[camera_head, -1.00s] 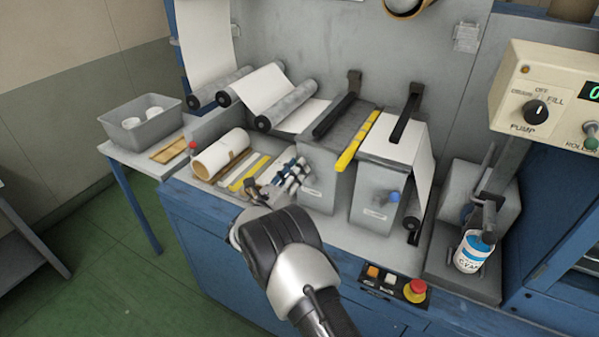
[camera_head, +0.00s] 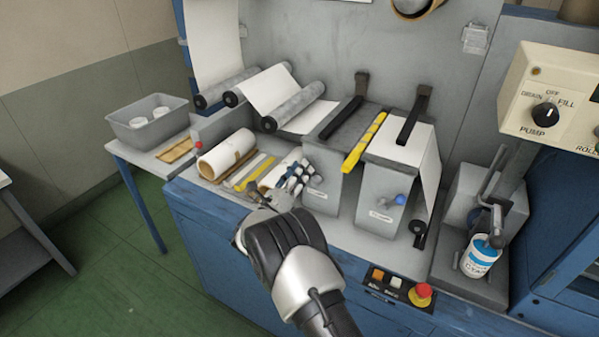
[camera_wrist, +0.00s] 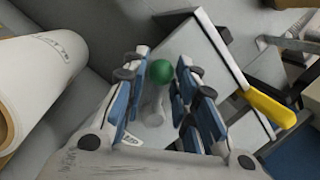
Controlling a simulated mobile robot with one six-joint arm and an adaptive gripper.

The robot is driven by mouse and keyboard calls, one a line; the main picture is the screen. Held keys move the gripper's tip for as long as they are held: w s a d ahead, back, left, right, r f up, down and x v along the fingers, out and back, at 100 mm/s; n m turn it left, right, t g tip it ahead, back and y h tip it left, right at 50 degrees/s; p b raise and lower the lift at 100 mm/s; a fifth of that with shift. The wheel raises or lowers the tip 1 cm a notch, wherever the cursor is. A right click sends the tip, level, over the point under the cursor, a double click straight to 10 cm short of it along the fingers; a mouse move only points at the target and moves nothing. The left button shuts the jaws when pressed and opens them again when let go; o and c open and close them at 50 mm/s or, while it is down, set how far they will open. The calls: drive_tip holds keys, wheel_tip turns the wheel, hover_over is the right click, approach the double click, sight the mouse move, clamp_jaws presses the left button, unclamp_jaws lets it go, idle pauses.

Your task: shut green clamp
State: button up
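The green clamp's round green knob (camera_wrist: 160,71) shows in the wrist view on a pale stalk, in front of a grey box (camera_wrist: 190,60). My gripper (camera_wrist: 162,88) is open, with its blue-padded fingers on either side of the knob. I see gaps on both sides, and no clear contact. In the head view my gripper (camera_head: 296,175) is at the lower left front of the left grey box (camera_head: 327,180). The green knob is hidden there behind my gripper. A black clamp bar (camera_head: 338,118) lies over the top of that box.
The right grey box (camera_head: 380,205) has a blue knob (camera_head: 400,200) and a black bar (camera_head: 412,117). A yellow bar (camera_head: 365,142) lies between the boxes. A white roll (camera_head: 226,155) lies left of my gripper. A red button (camera_head: 420,294) is at the front edge.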

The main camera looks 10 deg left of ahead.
drive_tip(key=o, duration=0.3)
drive_tip(key=shift+o, duration=0.2)
drive_tip(key=v, duration=1.2)
drive_tip(key=shift+f, duration=0.1)
